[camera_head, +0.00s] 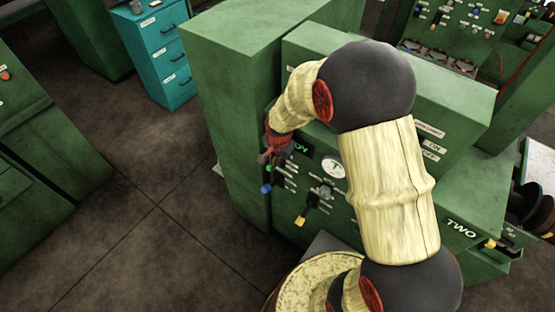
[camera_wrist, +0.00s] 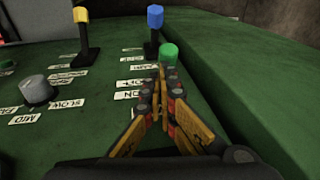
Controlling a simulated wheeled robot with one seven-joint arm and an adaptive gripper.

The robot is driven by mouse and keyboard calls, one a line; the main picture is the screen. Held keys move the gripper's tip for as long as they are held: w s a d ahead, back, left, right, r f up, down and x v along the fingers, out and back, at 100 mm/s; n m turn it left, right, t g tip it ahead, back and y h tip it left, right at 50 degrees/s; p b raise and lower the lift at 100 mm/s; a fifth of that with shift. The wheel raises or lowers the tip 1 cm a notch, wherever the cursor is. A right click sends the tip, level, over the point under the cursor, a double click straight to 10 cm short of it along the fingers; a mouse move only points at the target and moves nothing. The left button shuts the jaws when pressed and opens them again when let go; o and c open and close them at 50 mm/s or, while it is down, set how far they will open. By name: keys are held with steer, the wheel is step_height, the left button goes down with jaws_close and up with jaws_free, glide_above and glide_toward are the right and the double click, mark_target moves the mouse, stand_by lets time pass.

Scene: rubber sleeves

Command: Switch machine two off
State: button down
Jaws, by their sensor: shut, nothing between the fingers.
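Machine two (camera_head: 440,205) is a green cabinet with "TWO" lettered at its lower right. Its panel shows a green-lit display (camera_head: 302,149) that seems to read "ON", a round white gauge (camera_head: 332,167) and a yellow-tipped lever (camera_head: 300,220). My gripper (camera_head: 265,158) is at the panel's left end, beside the display. In the wrist view my gripper (camera_wrist: 166,78) is shut and empty, its tips over small labels, one reading "ON". A green knob (camera_wrist: 168,52) shows just beyond the tips; I cannot tell if they touch. The fingers hide part of the panel there.
A blue-topped lever (camera_wrist: 155,18), a yellow-topped lever (camera_wrist: 80,16) and a grey knob (camera_wrist: 36,90) stand on the panel nearby. A tall green cabinet (camera_head: 215,75) adjoins at the left. A teal drawer cabinet (camera_head: 160,50) stands behind. The floor at left is open.

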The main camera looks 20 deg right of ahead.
steer(key=shift+s+a+f+b, duration=0.2)
steer(key=shift+a+f+b, duration=0.05)
steer(key=shift+b, duration=0.15)
steer(key=shift+s+a+f+b, duration=0.3)
steer(key=shift+a+f+b, duration=0.25)
steer(key=shift+b, duration=0.3)
steer(key=shift+s+a+f+b, duration=0.35)
steer(key=shift+f+b, duration=0.25)
steer(key=shift+b, duration=0.25)
steer(key=shift+a+f, duration=0.1)
stand_by(1.1)
steer(key=shift+w+d+r, duration=0.3)
steer(key=shift+w+d, duration=0.1)
steer(key=shift+d, duration=0.25)
steer(key=shift+r, duration=0.1)
